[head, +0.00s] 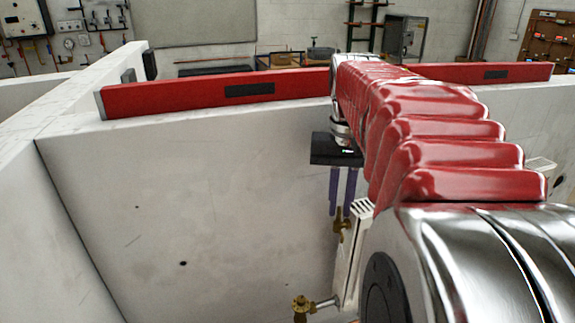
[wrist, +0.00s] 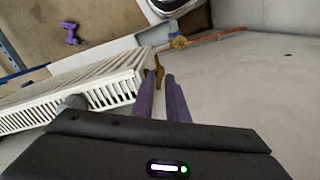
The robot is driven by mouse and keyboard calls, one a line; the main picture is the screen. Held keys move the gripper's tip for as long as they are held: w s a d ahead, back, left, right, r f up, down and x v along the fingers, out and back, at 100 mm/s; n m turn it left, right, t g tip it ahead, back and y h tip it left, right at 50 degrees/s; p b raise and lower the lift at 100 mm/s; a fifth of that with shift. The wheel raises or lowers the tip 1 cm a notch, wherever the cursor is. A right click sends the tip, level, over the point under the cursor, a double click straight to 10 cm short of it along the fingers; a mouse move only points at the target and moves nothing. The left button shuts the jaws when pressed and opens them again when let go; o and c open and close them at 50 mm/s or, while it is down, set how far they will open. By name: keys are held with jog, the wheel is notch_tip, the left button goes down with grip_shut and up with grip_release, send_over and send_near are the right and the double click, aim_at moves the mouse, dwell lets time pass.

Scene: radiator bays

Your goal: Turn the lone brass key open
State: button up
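The brass key (head: 341,224) sits on the upper end of the white radiator (head: 348,262), just below my fingertips in the head view. My gripper (head: 340,212) hangs down with its two purple fingers apart and nothing held. In the wrist view the key (wrist: 159,71) shows at the gap between the fingertips (wrist: 161,76). I cannot tell if either finger touches it. The key's lower part is partly hidden.
A brass valve (head: 300,306) with a pipe stands low beside the radiator. White bay walls (head: 190,200) enclose the space, and a red level (head: 220,94) lies along the wall top near my arm. A purple object (wrist: 70,32) lies on the floor beyond the radiator.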

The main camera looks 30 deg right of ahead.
aim_at(339, 210)
notch_tip(339, 210, up, 13)
jog(key=shift+r, duration=0.15)
dwell(0.4)
dwell(0.5)
jog(key=s+a+f+n+t, duration=0.2)
jog(key=a+f+n, duration=0.2)
jog(key=a+f, duration=0.7)
jog(key=s+a+f+n+t, duration=0.2)
jog(key=a+f+n+t, duration=0.1)
jog(key=a+f, duration=0.8)
jog(key=shift+a+f+n+t, duration=0.3)
jog(key=shift+a+n, duration=0.2)
jog(key=shift+a, duration=0.2)
